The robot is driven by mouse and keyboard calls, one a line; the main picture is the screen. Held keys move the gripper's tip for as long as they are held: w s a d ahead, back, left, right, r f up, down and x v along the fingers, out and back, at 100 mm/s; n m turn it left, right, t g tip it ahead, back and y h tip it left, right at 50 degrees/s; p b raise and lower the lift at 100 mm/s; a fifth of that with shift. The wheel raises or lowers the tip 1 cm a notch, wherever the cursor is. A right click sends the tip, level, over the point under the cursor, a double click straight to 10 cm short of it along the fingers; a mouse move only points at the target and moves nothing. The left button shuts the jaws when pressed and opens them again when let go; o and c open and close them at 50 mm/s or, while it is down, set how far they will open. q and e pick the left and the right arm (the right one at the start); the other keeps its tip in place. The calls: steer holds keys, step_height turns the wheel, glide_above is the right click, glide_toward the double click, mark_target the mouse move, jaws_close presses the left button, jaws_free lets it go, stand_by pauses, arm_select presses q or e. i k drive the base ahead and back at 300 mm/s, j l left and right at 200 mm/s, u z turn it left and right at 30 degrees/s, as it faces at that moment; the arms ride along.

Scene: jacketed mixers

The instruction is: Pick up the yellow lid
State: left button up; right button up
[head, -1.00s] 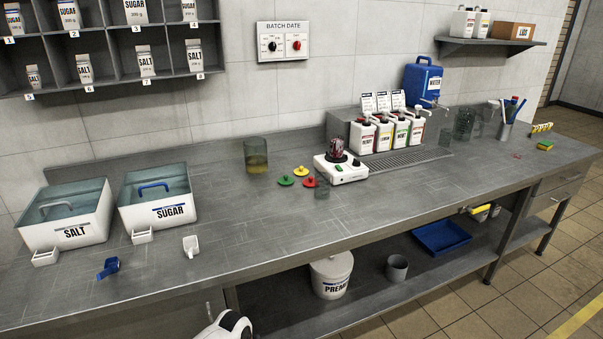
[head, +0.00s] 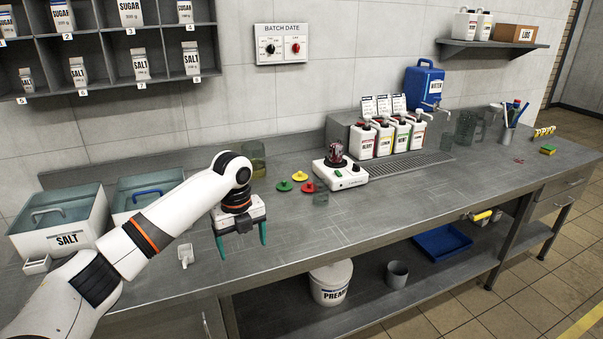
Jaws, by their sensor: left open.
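The yellow lid (head: 299,176) lies on the steel counter, between the green lid (head: 284,186) and the red lid (head: 308,187), behind both. All three are small discs with a knob on top. My left gripper (head: 242,249) is open and empty, with its green-tipped fingers pointing down above the counter. It is to the left of the lids and nearer the front edge. My right gripper is not in view.
A white mixer (head: 340,175) with a dark-filled jar stands right of the lids. A small clear beaker (head: 321,198) stands just in front of the red lid. A glass beaker (head: 258,168) is behind my left gripper. The counter (head: 400,205) is clear front right.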

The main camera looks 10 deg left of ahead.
mark_target(300, 176)
steer(key=i, duration=1.85)
